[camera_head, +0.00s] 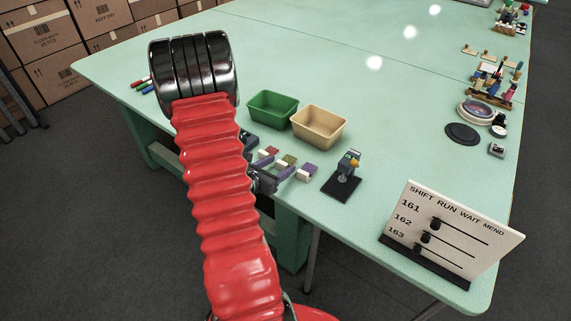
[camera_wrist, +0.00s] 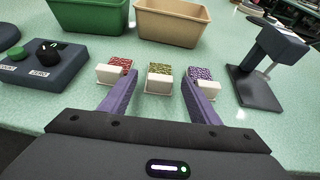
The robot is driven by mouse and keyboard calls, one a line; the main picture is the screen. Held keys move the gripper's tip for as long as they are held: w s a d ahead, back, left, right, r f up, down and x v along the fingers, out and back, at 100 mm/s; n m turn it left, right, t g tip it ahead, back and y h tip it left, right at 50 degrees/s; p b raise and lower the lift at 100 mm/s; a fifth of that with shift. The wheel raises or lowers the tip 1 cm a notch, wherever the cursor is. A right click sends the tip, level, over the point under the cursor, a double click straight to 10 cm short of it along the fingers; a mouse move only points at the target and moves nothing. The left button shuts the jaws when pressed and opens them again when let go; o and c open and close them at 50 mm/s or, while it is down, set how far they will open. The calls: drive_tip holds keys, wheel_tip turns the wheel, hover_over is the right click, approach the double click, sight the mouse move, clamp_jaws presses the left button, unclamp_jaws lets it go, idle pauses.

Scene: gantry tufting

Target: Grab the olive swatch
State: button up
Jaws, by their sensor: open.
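The olive swatch (camera_wrist: 160,70) is a small block with a speckled olive top and a white front, standing on the table between two similar swatches. It also shows in the head view (camera_head: 288,159). The red swatch (camera_wrist: 121,62) is on its left and the purple swatch (camera_wrist: 200,73) on its right. My gripper (camera_wrist: 158,84) is open, with its two purple fingers spread wide. The olive swatch is in line with the gap between the fingertips. The left fingertip is close to the red swatch and the right one close to the purple swatch; contact cannot be told.
A green bin (camera_head: 272,107) and a tan bin (camera_head: 319,126) stand behind the swatches. A dark device on a stand (camera_head: 344,172) is on the right. A control box with a knob (camera_wrist: 43,65) is on the left. A SHIFT RUN WAIT MEND board (camera_head: 450,232) stands near the front edge.

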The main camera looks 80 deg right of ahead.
sight(287, 161)
drive_tip(key=shift+x, duration=1.25)
drive_tip(key=shift+c, duration=0.5)
drive_tip(key=c, duration=0.9)
